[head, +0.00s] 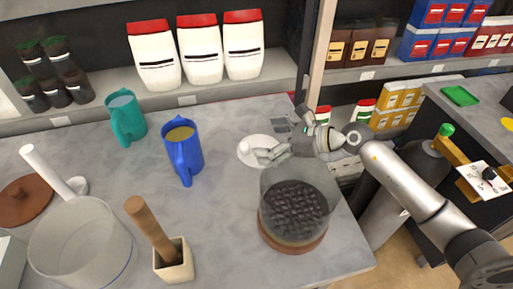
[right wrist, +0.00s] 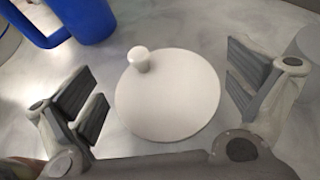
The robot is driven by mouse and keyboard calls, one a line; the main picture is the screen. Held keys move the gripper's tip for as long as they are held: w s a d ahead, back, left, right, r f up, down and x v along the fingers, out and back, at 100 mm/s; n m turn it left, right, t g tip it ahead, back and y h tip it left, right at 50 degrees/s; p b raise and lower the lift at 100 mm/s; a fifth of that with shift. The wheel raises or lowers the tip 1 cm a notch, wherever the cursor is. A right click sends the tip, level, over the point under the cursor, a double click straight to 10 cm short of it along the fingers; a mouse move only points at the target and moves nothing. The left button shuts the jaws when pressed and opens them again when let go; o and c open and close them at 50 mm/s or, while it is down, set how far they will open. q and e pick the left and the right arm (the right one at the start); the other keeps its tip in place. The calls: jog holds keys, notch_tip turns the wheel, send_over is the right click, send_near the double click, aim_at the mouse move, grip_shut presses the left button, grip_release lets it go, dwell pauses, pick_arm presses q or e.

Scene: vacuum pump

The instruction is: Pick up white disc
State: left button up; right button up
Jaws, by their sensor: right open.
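The white disc (head: 248,150) lies flat on the grey table, behind the glass jar of dark beans. In the right wrist view the white disc (right wrist: 170,98) shows whole, with a small round knob near its upper left edge. My right gripper (head: 268,150) reaches in from the right, over the disc's right part. In the right wrist view my right gripper (right wrist: 165,98) is open, its fingers wide apart on either side of the disc and empty. I cannot tell its exact height above the disc. My left gripper is not in view.
A glass jar of dark beans (head: 293,207) on a brown base stands close in front of the gripper. A blue pitcher (head: 184,154) and a teal pitcher (head: 127,119) stand left of the disc. A mortar with a pestle (head: 174,260) and a clear pot (head: 80,248) stand at front left.

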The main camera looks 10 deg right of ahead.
aim_at(252, 147)
jog(key=shift+w+a, duration=0.2)
jog(key=shift+a, duration=0.1)
jog(key=shift+p+x, duration=0.85)
jog(key=shift+x, duration=1.3)
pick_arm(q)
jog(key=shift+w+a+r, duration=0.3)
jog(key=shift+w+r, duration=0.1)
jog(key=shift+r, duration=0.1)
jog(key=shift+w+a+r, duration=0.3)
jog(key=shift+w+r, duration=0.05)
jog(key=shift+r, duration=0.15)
pick_arm(e)
jog(key=shift+c, duration=0.4)
